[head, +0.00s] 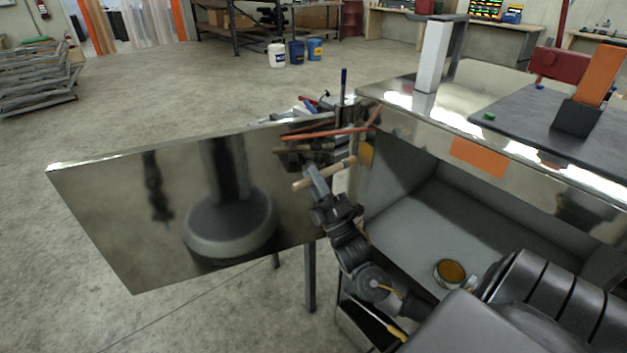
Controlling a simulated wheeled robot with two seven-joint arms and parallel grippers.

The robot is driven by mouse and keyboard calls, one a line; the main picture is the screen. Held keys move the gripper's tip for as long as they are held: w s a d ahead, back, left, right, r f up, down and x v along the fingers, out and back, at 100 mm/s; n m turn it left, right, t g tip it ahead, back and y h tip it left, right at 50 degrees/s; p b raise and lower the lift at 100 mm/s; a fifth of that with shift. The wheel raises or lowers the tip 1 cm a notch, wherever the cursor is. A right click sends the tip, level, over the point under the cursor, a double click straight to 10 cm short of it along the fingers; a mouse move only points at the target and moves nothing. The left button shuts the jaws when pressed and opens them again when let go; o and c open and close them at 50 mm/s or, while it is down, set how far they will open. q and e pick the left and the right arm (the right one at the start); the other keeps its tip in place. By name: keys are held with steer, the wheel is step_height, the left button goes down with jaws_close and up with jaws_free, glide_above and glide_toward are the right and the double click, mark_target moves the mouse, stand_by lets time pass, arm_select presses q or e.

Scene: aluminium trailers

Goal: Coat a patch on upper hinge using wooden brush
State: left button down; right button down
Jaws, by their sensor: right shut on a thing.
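My right gripper (319,190) is shut on a wooden brush (341,168), whose light handle lies across the fingers, tilted up to the right. It is at the gap between the open shiny door (110,205) and the grey compartment (435,205). A small tan patch (366,153) shows on the compartment's left edge, just right of the brush. The upper hinge cannot be made out clearly there, and I cannot tell whether the brush touches anything. An open tin with brown contents (452,271) stands on the compartment floor. My left gripper is not in view.
Red and dark tools (310,140) clutter the space behind the brush. A dark mat (545,125) with an orange and black item (590,90) lies on the shiny top. Buckets (297,53) stand far back.

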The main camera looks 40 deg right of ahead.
mark_target(298, 187)
steer(key=shift+d, duration=0.85)
steer(key=shift+s, duration=0.1)
steer(key=shift+p, duration=0.9)
stand_by(0.6)
steer(key=shift+a+p, duration=0.7)
steer(key=shift+a, duration=2.35)
